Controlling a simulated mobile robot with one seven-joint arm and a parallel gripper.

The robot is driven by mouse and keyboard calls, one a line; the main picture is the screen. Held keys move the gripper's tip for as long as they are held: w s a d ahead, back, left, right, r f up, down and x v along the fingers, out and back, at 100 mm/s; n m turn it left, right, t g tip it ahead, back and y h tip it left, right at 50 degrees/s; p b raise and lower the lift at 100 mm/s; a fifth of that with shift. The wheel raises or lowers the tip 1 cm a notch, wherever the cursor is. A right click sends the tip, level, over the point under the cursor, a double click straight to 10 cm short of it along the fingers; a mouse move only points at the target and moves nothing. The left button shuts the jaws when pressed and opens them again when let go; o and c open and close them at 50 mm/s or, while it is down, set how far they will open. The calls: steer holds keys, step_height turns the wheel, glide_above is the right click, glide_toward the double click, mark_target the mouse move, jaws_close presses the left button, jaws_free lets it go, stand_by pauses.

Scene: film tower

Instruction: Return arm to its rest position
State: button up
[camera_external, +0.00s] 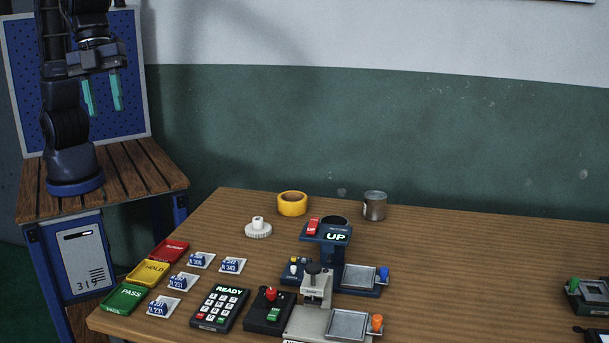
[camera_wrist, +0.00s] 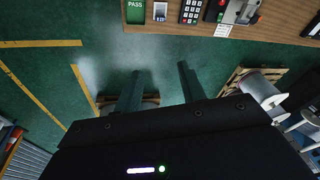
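My arm stands on a wooden-topped stand at the left of the external view, folded up high with its hand hanging down. My gripper (camera_external: 102,110) has two teal fingers pointing down, apart from each other with nothing between them. It is above the stand, left of the work table and clear of everything on it. In the wrist view my gripper (camera_wrist: 158,82) also shows two spread fingers over the green floor, with no object held. The table (camera_wrist: 280,15) edge lies beyond the fingertips at the top right.
A spool on a pallet (camera_wrist: 258,90) stands on the floor. A blue pegboard (camera_external: 25,70) stands behind my arm.

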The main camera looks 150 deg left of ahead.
steer(key=s+d+r+n, duration=0.1)
steer(key=s+d+r, duration=0.15)
steer(key=s, duration=0.65)
steer(key=s+d+r+n, duration=0.2)
steer(key=s+d, duration=0.2)
steer(key=s, duration=0.5)
steer(key=s+d+f+n+t, duration=0.1)
steer(key=s+f, duration=0.1)
steer(key=s, duration=0.6)
steer(key=s+d+f+n, duration=0.1)
steer(key=s+f, duration=0.1)
steer(key=s, duration=0.6)
steer(key=shift+s+d+f+t, duration=0.2)
steer(key=shift+t, duration=0.2)
